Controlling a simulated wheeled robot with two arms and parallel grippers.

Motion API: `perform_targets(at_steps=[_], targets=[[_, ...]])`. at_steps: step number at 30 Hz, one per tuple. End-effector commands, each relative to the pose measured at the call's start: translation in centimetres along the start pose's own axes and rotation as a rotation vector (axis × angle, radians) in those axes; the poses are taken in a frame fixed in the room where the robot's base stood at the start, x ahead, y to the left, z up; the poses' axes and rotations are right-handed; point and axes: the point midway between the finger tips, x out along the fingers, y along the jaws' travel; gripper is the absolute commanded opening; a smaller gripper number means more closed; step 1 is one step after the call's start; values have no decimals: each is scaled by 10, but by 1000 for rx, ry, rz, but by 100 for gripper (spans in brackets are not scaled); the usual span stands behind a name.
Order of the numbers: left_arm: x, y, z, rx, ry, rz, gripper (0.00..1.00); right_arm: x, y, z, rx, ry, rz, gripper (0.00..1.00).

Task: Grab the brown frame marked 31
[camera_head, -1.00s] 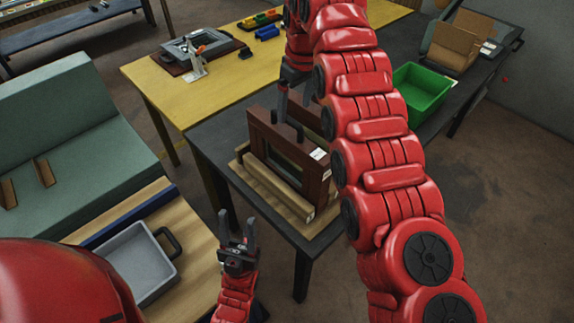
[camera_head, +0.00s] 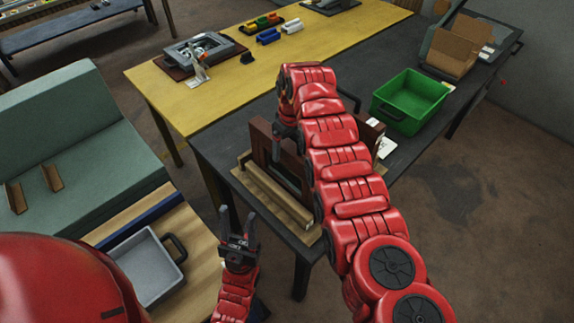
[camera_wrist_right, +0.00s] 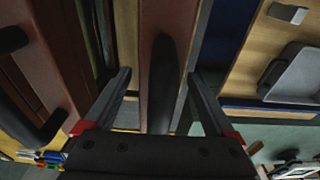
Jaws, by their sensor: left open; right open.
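A brown frame (camera_head: 261,139) stands upright in a light wooden rack (camera_head: 268,196) on the dark table. My right arm covers much of it, and I cannot read any number on it. More brown frame surface (camera_head: 372,135) shows right of the arm; I cannot tell whether it is a separate frame. My right gripper (camera_head: 286,147) is open at the top of the frame. In the right wrist view its fingers (camera_wrist_right: 160,77) stand either side of a black handle (camera_wrist_right: 161,90) on a brown bar, with gaps on both sides. My left gripper (camera_head: 237,216) is open and empty, left of the rack.
A green bin (camera_head: 410,101) stands right of the rack. A grey tray (camera_head: 147,264) sits on the wooden bench at lower left. The yellow table (camera_head: 225,92) behind holds a grey frame and small coloured parts. Cardboard boxes (camera_head: 455,45) stand at the back right.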

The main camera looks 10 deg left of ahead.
Motion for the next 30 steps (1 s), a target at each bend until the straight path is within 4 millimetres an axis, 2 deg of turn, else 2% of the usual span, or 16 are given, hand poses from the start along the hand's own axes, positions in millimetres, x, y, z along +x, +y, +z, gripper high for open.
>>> perform_targets(at_steps=[6, 12, 27, 30], targets=[[6, 0, -1, 0, 0, 0, 50, 9, -1, 1, 0, -1, -1, 90], [5, 0, -1, 0, 0, 0, 50, 9, 0, 0, -1, 1, 0, 90], [5, 0, -1, 0, 0, 0, 50, 9, 0, 0, -1, 1, 0, 0], [5, 0, -1, 0, 0, 0, 50, 9, 0, 0, -1, 1, 0, 0]])
